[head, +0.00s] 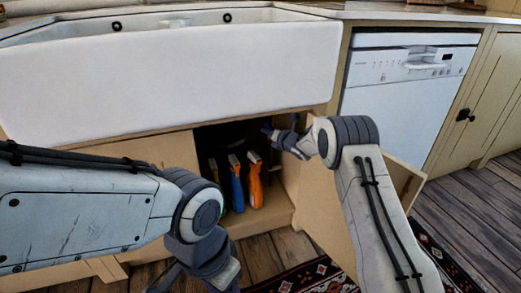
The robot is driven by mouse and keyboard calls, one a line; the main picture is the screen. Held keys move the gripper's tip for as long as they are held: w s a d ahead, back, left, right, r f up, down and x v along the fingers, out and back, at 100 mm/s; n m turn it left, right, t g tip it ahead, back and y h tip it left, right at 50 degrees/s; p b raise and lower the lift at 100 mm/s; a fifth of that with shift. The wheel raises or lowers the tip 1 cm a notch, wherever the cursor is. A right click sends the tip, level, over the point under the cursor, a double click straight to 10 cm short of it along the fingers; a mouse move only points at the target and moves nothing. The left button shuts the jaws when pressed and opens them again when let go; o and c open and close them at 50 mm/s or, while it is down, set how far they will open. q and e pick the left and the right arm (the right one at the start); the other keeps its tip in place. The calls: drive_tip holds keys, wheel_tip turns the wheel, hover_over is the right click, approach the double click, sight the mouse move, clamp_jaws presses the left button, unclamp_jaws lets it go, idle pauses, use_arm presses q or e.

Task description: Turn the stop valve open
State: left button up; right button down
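The cabinet under the white sink stands open, and its inside is dark. I cannot make out the stop valve; it may lie in the shade or behind my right gripper. My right gripper (270,128) reaches into the upper right part of the opening. Its fingers are small and dark there, and I cannot tell whether they are open or shut or touch anything. My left arm comes in from the left and bends down in front of the closed cabinet door. My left gripper (165,280) is partly visible at the bottom edge, and its fingers are unclear.
A blue bottle (236,187) and an orange bottle (255,184) stand in the cabinet below my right gripper, with a greenish one beside them. The open cabinet door (325,215) is beside my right arm. A white dishwasher (395,110) stands right. A patterned rug (310,277) lies in front.

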drive_tip(key=shift+w+d+r, duration=0.15)
drive_tip(key=shift+d+r, duration=0.15)
drive_tip(key=shift+d, duration=0.15)
idle(0.5)
